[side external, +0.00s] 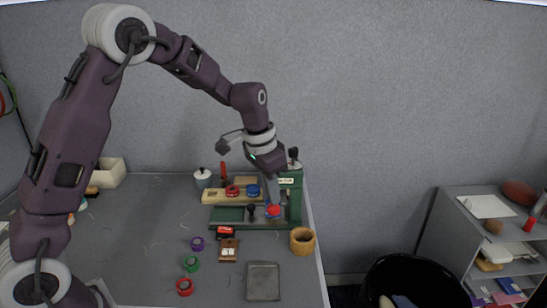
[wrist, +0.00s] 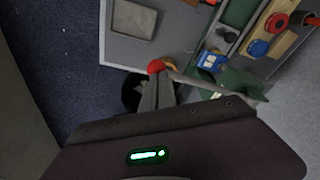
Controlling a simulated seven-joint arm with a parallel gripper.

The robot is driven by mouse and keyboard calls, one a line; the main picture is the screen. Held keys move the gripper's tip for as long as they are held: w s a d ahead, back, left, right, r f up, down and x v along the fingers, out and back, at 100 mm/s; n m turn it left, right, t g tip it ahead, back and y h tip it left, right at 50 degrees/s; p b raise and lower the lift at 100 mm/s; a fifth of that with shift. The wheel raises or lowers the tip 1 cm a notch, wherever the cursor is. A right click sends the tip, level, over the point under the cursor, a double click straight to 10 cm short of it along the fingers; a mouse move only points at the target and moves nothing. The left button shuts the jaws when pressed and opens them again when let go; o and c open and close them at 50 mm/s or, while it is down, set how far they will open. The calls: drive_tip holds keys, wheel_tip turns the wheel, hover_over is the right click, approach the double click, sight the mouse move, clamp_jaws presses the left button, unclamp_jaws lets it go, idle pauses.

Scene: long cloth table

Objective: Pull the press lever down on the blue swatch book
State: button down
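The green press (side external: 295,195) stands at the right end of its green base plate (side external: 228,214). Its grey lever (wrist: 205,83) ends in a red knob (side external: 273,211), which is low over the base in the side view. The red knob also shows in the wrist view (wrist: 156,66). My gripper (side external: 272,203) points down at the knob, its fingers close together, with the knob at their tips. The fingertips seem to touch it; I cannot tell how firmly. A blue swatch book (wrist: 212,60) lies on the press base, partly hidden in the side view.
A wooden holder (side external: 214,196) with a red roll and a blue roll stands behind the base. A wooden cup (side external: 302,241) stands near the right table edge. A grey tray (side external: 263,282) and several coloured rings lie in front. A black bin (side external: 415,280) is beyond the edge.

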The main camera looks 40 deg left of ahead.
drive_tip(key=shift+f, duration=0.7)
drive_tip(key=shift+w+a+f, duration=0.1)
drive_tip(key=shift+f, duration=0.1)
drive_tip(key=shift+r, duration=0.1)
wheel_tip(320, 180, up, 15)
drive_tip(key=w+a, duration=0.1)
idle(1.0)
drive_tip(key=shift+r, duration=0.15)
